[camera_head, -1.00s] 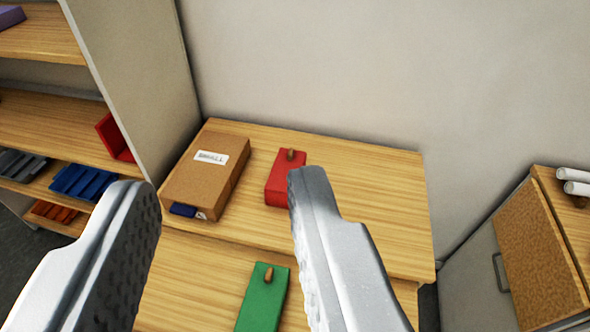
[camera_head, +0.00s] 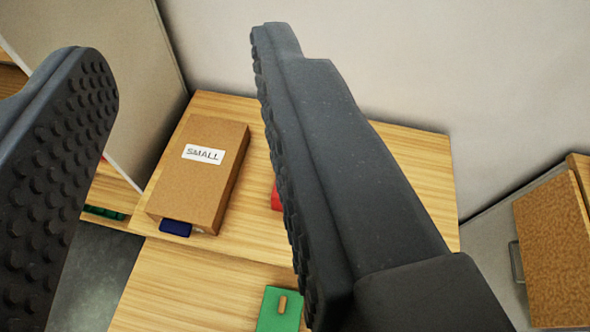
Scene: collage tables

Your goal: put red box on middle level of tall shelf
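The red box (camera_head: 276,198) lies on the raised back part of the wooden table (camera_head: 410,165). Only a small strip of it shows; the right finger hides the rest. My gripper (camera_head: 185,70) is open, with its two dark studded fingers wide apart and nothing between them. It is above the table and nearer the camera than the red box. The tall shelf (camera_head: 110,195) stands at the left, mostly out of view; its side panel and a bit of one low level show. I cannot see its middle level clearly.
A brown cardboard box (camera_head: 195,185) labelled SMALL lies left of the red box, with a dark blue item (camera_head: 175,228) at its front edge. A green box (camera_head: 279,310) lies on the lower front part. A cabinet with a brown board (camera_head: 555,255) stands right. A wall closes the back.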

